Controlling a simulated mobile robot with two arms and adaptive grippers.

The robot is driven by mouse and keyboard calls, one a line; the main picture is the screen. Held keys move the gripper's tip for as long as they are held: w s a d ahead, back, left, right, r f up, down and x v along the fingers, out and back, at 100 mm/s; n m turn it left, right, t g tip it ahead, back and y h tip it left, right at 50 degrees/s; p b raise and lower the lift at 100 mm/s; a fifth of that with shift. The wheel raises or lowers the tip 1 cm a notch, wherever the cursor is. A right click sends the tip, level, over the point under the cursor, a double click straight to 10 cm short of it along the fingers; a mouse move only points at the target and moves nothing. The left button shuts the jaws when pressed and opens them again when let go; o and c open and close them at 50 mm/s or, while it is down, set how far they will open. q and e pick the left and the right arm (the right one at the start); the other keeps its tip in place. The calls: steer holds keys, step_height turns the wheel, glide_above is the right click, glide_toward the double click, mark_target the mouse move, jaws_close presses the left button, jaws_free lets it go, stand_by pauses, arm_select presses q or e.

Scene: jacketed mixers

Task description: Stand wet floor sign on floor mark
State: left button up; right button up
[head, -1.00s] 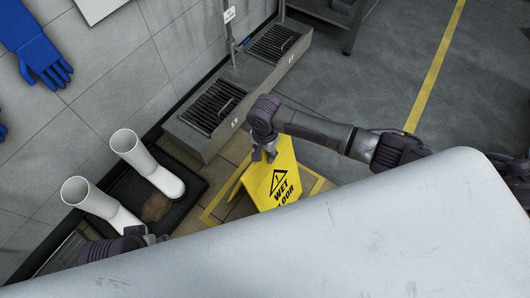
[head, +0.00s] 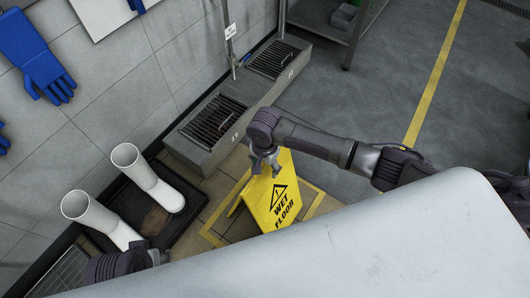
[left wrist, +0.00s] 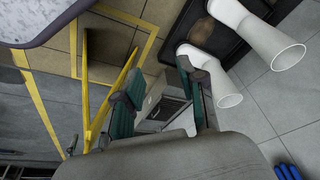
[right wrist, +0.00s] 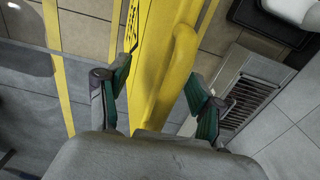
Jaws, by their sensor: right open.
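The yellow wet floor sign (head: 282,199) stands upright with its panels spread, on tiles bordered by the yellow floor mark (head: 211,238). It appears inside the outline, but a pale foreground surface hides part of its base. My right gripper (head: 265,160) is at the sign's top edge. In the right wrist view, the open fingers of the right gripper (right wrist: 158,80) straddle the sign's top bar (right wrist: 175,75); I cannot tell whether they touch it. My left gripper (left wrist: 157,85) is open and empty, low near the white boots in the head view.
White boots (head: 150,180) stand in a black tray (head: 185,225) left of the sign. A metal drain bench (head: 208,150) runs along the tiled wall behind it. Blue gloves (head: 38,60) hang on the wall. Grey floor to the right is open, with a yellow line (head: 436,75).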

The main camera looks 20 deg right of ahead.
step_height(320, 180, up, 10)
steer(key=p, duration=0.3)
steer(key=shift+f, duration=0.1)
steer(key=shift+r, duration=0.45)
steer(key=s+a+n+y, duration=0.1)
steer(key=s+a+f+n+t, duration=0.1)
steer(key=a, duration=0.1)
steer(key=s+a+n+y, duration=0.1)
steer(key=a+n, duration=0.1)
steer(key=shift+a+f+t+y, duration=0.1)
steer(key=shift+f+t+y, duration=0.2)
steer(key=shift+f, duration=0.1)
steer(key=shift+s+a+f+n+t+y, duration=0.1)
steer(key=shift+s+f+n+t+y, duration=0.15)
steer(key=shift+n, duration=0.25)
steer(key=shift+s+a+f+n+t+y, duration=0.1)
steer(key=shift+s+n+t, duration=0.2)
steer(key=shift+n, duration=0.2)
arm_select(q)
step_height(320, 180, down, 12)
steer(key=shift+s+g, duration=0.35)
steer(key=shift+g, duration=0.05)
arm_select(e)
steer(key=s+d+f+n+h, duration=0.3)
steer(key=s+d+f+n, duration=0.3)
steer(key=s+d+f, duration=0.6)
steer(key=s+f, duration=0.2)
steer(key=s, duration=0.1)
steer(key=shift+d+f+n, duration=0.3)
steer(key=shift+f, duration=0.05)
